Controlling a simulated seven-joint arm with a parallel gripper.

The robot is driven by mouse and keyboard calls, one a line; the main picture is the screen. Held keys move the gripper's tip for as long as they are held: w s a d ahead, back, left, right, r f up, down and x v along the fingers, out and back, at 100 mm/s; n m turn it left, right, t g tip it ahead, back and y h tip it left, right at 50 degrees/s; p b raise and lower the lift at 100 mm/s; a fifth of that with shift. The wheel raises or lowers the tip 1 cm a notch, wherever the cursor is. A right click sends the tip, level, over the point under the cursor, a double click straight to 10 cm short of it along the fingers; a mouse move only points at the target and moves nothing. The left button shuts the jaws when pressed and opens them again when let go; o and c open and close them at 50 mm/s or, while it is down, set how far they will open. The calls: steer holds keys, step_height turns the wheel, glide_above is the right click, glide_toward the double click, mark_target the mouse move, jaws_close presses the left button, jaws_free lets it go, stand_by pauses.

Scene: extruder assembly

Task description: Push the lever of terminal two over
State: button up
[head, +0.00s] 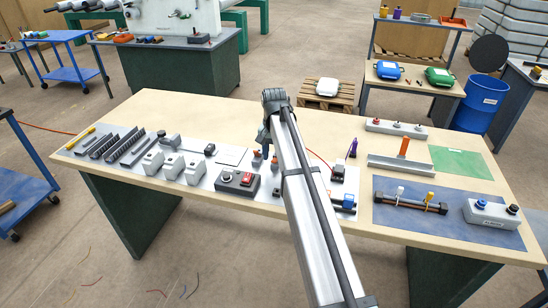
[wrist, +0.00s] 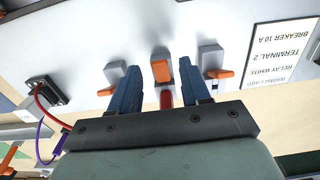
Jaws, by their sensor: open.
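In the wrist view three grey terminals stand in a row, each with an orange lever. The middle terminal (wrist: 160,51), second from either end, has its lever (wrist: 162,72) between the two blue fingers of my gripper (wrist: 160,68). The fingers are open and stand apart, one on each side; I cannot tell whether either touches the lever. A red piece (wrist: 166,100) shows between the fingers, nearer the palm. The left terminal (wrist: 116,70) and right terminal (wrist: 210,54) lie outside the fingers. In the head view my gripper (head: 265,138) is over the panel, and my arm hides part of the terminals.
An upside-down wiring card (wrist: 284,55) reading TERMINAL 2 lies right of the terminals. A black socket with red and purple wires (wrist: 42,91) is at left. In the head view, a dark box with a red switch (head: 238,181) and grey modules (head: 172,165) sit left of my arm.

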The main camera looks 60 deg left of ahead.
steer(key=shift+f, duration=0.7)
jaws_close()
